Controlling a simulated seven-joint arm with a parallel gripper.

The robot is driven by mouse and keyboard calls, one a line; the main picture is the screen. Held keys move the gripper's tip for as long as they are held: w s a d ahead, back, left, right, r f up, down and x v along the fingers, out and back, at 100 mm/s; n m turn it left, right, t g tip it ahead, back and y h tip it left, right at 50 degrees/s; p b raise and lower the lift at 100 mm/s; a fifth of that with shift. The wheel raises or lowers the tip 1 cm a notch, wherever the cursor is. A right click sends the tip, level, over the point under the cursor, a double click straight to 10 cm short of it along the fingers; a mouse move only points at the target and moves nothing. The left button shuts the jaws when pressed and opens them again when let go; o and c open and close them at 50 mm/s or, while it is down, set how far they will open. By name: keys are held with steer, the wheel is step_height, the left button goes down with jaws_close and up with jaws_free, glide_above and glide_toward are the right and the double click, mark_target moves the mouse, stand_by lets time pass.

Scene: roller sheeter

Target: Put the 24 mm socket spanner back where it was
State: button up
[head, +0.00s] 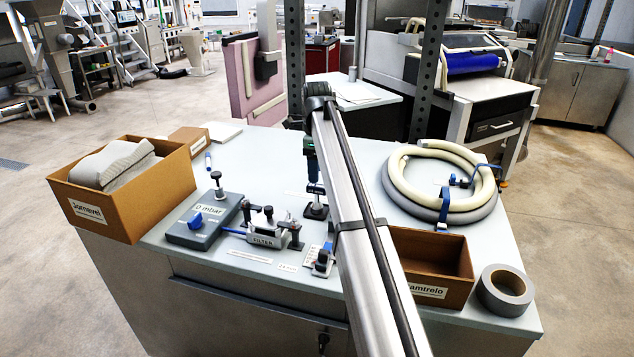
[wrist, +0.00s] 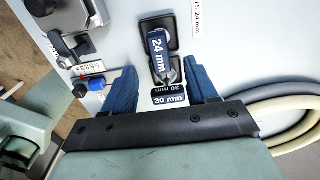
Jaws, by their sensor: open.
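The 24 mm socket spanner (wrist: 158,52) shows in the wrist view with a dark blue "24 mm" label. It is over a dark square stand (wrist: 150,24) on the table. A "30 mm" label (wrist: 170,99) shows nearer to my gripper, below the spanner's metal part. My gripper (wrist: 161,66) is open, its two blue fingers apart on either side of the spanner's near end; I see no contact. In the head view my arm hides part of this area; a small dark stand (head: 316,210) shows beside it.
A filter block (head: 266,238) and a grey gauge box (head: 204,218) stand left of my arm. A full cardboard box (head: 120,212) is at far left. A coiled hose (head: 400,185), an open box (head: 432,262) and a tape roll (head: 505,289) are at right. A "TS 24 mm" label (wrist: 196,17) lies near the stand.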

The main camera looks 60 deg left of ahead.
steer(key=shift+r, duration=2.6)
